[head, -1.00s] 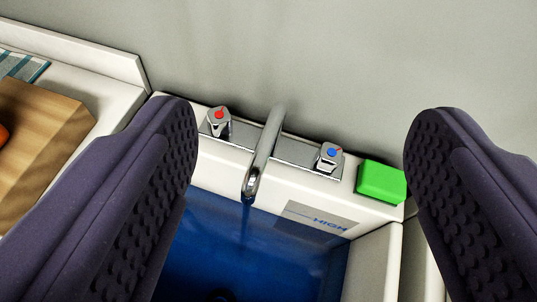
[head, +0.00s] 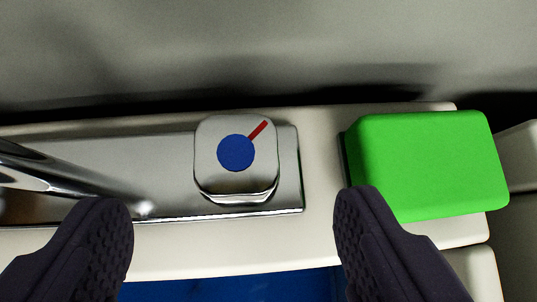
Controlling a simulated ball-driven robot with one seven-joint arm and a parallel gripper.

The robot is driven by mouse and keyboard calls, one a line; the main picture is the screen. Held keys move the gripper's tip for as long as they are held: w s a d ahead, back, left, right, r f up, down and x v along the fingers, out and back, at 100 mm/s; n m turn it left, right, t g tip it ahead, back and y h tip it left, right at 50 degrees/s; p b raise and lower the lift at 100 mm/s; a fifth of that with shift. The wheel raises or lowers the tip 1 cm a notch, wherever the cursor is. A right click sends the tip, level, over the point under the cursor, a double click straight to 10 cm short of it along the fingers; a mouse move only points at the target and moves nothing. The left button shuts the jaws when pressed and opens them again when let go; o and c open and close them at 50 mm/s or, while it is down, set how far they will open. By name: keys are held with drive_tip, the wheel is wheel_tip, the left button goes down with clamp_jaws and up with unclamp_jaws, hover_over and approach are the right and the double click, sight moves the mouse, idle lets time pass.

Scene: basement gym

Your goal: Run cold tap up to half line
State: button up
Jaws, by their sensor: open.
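The cold tap knob (head: 236,153), a rounded chrome square with a blue disc and a red pointer line, sits on the right end of the metal tap plate (head: 150,160). Its pointer is angled to the upper right. My gripper (head: 232,200) is open and empty, with one finger to the lower left of the knob and one to the lower right, both apart from it. The chrome spout (head: 60,175) enters at the left edge. Only a strip of the blue basin area (head: 230,288) shows at the bottom; its level marks are out of view.
A bright green block (head: 430,165) stands on the white ledge (head: 320,150) right of the knob, close beyond my right finger, which overlaps its lower left corner in view. A grey wall (head: 270,50) rises behind the ledge.

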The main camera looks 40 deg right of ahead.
sight(238, 164)
drive_tip(key=b+x, duration=0.2)
drive_tip(key=x, duration=0.5)
drive_tip(key=shift+c, duration=0.2)
drive_tip(key=c, duration=0.9)
